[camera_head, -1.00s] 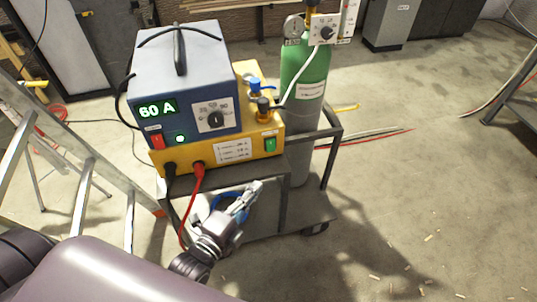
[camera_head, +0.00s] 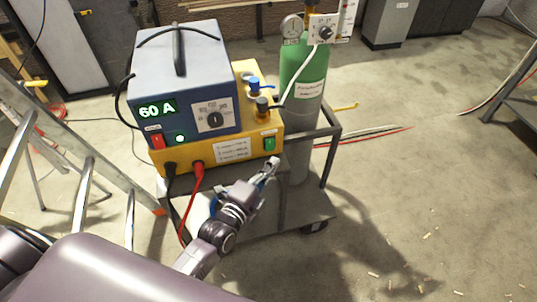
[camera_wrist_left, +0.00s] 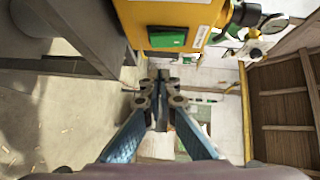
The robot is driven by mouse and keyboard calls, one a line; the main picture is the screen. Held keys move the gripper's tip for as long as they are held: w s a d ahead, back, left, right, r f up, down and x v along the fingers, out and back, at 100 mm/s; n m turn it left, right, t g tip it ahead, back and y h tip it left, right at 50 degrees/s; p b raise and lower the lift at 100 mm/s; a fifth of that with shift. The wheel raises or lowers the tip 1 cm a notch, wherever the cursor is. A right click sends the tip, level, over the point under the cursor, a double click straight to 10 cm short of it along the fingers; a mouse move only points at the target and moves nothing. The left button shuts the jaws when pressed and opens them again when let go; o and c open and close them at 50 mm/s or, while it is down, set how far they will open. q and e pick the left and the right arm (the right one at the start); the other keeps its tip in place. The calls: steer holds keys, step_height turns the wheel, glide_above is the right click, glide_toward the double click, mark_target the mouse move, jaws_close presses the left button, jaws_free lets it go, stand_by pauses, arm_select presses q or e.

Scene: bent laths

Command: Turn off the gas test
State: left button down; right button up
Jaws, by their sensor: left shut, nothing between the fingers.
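A green rocker switch (camera_head: 269,144) sits at the right end of the front of the yellow unit (camera_head: 191,158), with a small label above it too small to read. It shows large in the left wrist view (camera_wrist_left: 167,40), near the top. My left gripper (camera_head: 272,164) is shut and empty. Its tips are just below the switch in the head view; I cannot tell whether they touch the unit. In the left wrist view the closed fingers (camera_wrist_left: 163,76) point just below the switch. My right gripper is in neither view.
A blue welder (camera_head: 185,85) reading 60 A stands on the yellow unit. Red and black cables plug into the front. A green gas cylinder (camera_head: 304,75) with gauge and regulator stands behind on the cart (camera_head: 322,210). A ladder (camera_head: 85,190) leans at left. Floor at right is mostly clear.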

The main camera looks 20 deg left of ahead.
mark_target(274, 148)
arm_select(q)
steer(key=w, duration=0.1)
steer(key=w+a, duration=0.2)
steer(key=shift+w+a+f, duration=0.1)
steer(key=shift+w+f, duration=0.1)
steer(key=shift+f, duration=0.1)
steer(key=shift+w+a+f+b, duration=0.15)
steer(key=shift+f+b, duration=0.1)
steer(key=shift+b, duration=0.15)
steer(key=shift+w+f+m+t+b, duration=0.2)
steer(key=shift+m+t+b, duration=0.1)
steer(key=shift+b, duration=0.3)
steer(key=shift+s+r+p, duration=0.1)
steer(key=shift+r+p, duration=0.3)
steer(key=shift+p, duration=0.05)
steer(key=shift+f, duration=0.1)
